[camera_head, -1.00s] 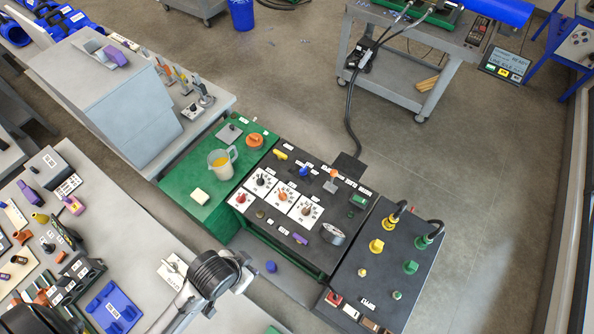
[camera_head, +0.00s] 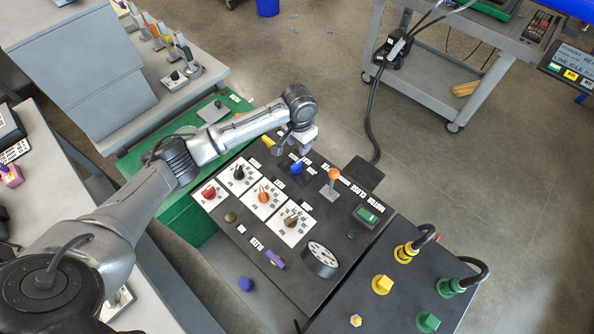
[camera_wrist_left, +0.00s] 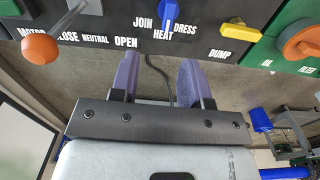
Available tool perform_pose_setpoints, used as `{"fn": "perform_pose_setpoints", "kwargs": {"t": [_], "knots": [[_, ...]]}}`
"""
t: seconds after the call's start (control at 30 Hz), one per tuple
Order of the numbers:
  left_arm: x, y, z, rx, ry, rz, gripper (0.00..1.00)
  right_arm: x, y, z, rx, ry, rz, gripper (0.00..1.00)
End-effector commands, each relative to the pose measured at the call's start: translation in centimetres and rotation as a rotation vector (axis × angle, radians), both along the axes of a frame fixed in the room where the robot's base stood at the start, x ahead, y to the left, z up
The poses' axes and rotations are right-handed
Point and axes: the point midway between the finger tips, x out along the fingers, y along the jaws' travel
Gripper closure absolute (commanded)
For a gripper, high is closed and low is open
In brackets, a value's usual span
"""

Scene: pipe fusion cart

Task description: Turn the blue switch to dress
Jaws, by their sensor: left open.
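The blue switch (camera_head: 296,167) sits on the black control panel (camera_head: 330,274). It also shows in the left wrist view (camera_wrist_left: 169,13), between the labels JOIN and DRESS, with its narrow pointer aimed down at HEAT. My left gripper (camera_head: 306,146) hangs above the panel's far edge, just behind the blue switch in the head view. Its purple fingers (camera_wrist_left: 158,68) are open and empty in the left wrist view, pointing toward the panel with the switch beyond them, apart from it. My right gripper is not in view.
A yellow switch labelled DUMP (camera_wrist_left: 236,30) and an orange-knobbed lever (camera_wrist_left: 40,47) flank the blue switch. Red, black and orange dials, a round gauge (camera_head: 321,260) and a purple knob share the panel. A black cable (camera_head: 371,110) runs behind it.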

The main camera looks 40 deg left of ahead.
Motion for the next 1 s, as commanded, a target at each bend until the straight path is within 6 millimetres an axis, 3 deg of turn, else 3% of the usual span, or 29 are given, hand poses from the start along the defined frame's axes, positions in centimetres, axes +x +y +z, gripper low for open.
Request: {"fn": "perform_pose_setpoints", "kwargs": {"t": [0.1,0.27,0.7,1.0], "knots": [[0.7,1.2,-0.1,0.003,0.004,0.032,0.57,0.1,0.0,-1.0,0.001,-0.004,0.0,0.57],[0.9,1.6,-1.2,0.002,0.007,0.043,0.57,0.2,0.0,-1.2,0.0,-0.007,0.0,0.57],[0.9,1.5,-9.2,0.001,0.007,0.041,0.57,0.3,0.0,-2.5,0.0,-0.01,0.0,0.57],[0.9,1.5,-12.6,0.002,0.006,0.041,0.57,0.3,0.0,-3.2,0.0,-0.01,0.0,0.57]]}}
